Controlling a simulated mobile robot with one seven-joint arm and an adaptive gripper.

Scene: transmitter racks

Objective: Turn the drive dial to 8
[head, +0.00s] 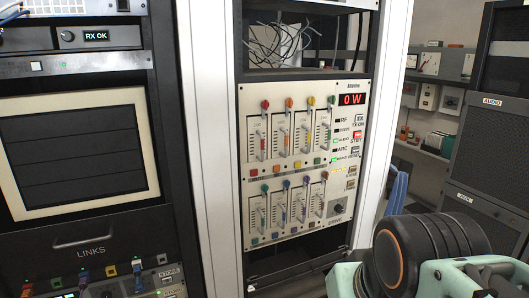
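The likely drive dial is a small dark round knob (338,208) at the lower right of the cream transmitter panel (300,258). Its pointer and scale are too small to read, so I cannot tell its setting. The panel's red display (352,99) reads "0 W". Links of my arm, teal and black with an orange ring, fill the lower right of the head view, in front of and to the right of the panel. My gripper does not show.
Two rows of slider switches with coloured knobs (288,195) sit left of the dial. A white rack post (385,120) stands right of the panel. Loose wires (280,45) fill the bay above. A dark rack labelled LINKS (92,235) stands left, an AUDIO rack (490,140) right.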

